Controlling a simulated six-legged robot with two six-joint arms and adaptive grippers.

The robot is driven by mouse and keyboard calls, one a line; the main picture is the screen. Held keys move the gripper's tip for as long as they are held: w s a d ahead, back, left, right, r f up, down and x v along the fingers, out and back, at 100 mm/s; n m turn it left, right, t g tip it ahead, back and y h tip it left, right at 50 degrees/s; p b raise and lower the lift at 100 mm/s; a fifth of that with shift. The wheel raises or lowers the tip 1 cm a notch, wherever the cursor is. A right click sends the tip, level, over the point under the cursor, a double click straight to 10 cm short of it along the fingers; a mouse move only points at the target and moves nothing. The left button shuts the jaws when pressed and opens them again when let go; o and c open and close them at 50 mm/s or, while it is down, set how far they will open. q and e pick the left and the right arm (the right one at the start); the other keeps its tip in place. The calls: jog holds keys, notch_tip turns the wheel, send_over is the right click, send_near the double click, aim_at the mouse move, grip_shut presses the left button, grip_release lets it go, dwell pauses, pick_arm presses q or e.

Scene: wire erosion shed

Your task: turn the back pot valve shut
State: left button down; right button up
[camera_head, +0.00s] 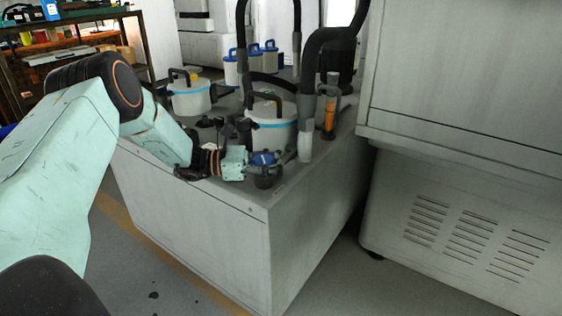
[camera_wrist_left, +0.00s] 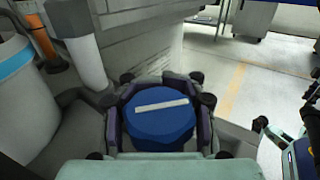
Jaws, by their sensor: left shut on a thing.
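A blue valve knob (camera_head: 263,158) with a pale bar across its top sits near the front corner of the grey cabinet top, beside the nearer white pot (camera_head: 270,132). In the left wrist view the knob (camera_wrist_left: 160,125) fills the middle, its bar nearly level and slightly tilted. My left gripper (camera_head: 258,168) is shut on the knob, with dark fingers on both sides of it in the wrist view (camera_wrist_left: 160,112). Another white pot (camera_head: 190,98) with a black handle stands farther left. I cannot tell which pot the knob serves.
Thick black hoses with a grey pipe (camera_head: 306,128) rise just right of the knob. An orange-handled tool (camera_head: 329,117) stands behind the pipe. A large grey machine (camera_head: 465,90) closes off the right side. Floor is clear in front of the cabinet (camera_head: 195,225).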

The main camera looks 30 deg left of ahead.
pick_arm(q)
jog(key=shift+a+f, duration=0.1)
jog(key=c, duration=1.3)
grip_release()
jog(key=shift+s+a, duration=0.1)
jog(key=o, duration=0.3)
jog(key=v, duration=1.1)
jog(key=shift+s+a, duration=0.25)
jog(key=shift+a, duration=0.1)
jog(key=shift+o, duration=0.2)
